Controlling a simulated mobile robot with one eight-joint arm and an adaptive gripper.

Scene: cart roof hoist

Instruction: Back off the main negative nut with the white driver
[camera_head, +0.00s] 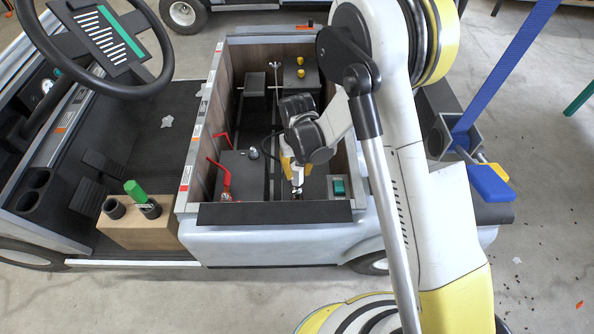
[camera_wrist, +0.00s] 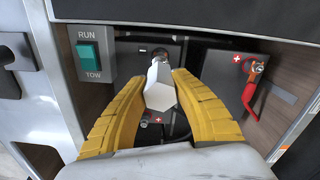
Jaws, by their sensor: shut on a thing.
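My gripper (camera_head: 291,168) reaches down into the open battery bay. In the wrist view its yellow fingers (camera_wrist: 160,98) are closed around the white driver (camera_wrist: 160,85), whose faceted handle sits between them. The driver's far end points at a metal fitting beside a dark battery, next to the RUN/TOW switch. The fitting and the main negative nut are largely hidden behind the driver, so I cannot tell whether the driver is seated on the nut. In the head view the arm and fingers cover most of the driver.
The RUN/TOW switch (camera_head: 338,186) stands right of the gripper. A red cable (camera_head: 224,177) rises from the left battery (camera_head: 243,165); red cable also shows in the wrist view (camera_wrist: 249,98). Bay walls (camera_head: 203,150) enclose the arm. A green-handled tool (camera_head: 135,191) stands in a wooden holder (camera_head: 140,232).

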